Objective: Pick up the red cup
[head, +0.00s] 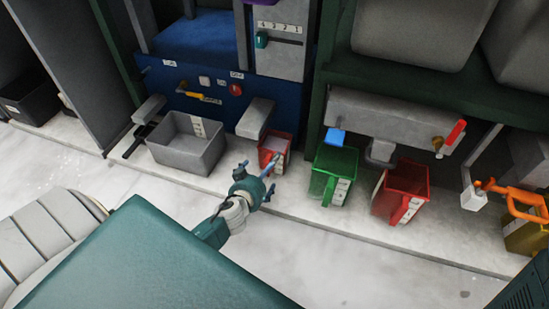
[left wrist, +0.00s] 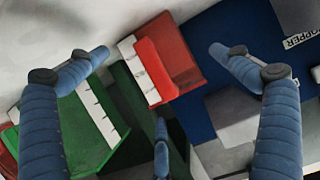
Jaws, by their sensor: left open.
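A small red cup (head: 268,156) with a white scale strip stands on the pale ledge under the blue machine. In the left wrist view this red cup (left wrist: 176,52) lies between the spread fingertips, beyond them. A larger red cup (head: 408,180) stands further right under the green-framed machine. My left gripper (head: 262,180) is open and empty, just in front of and slightly left of the small cup. It also shows in the left wrist view (left wrist: 160,60), with blue fingers spread wide. I cannot see contact with the cup. My right gripper is not in view.
A green cup (head: 323,187) stands between the two red cups. A grey bin (head: 185,155) stands left of the small cup. The blue machine (head: 270,95) rises behind it, with a grey spout (head: 256,118) overhead. An orange-handled container (head: 525,235) is far right.

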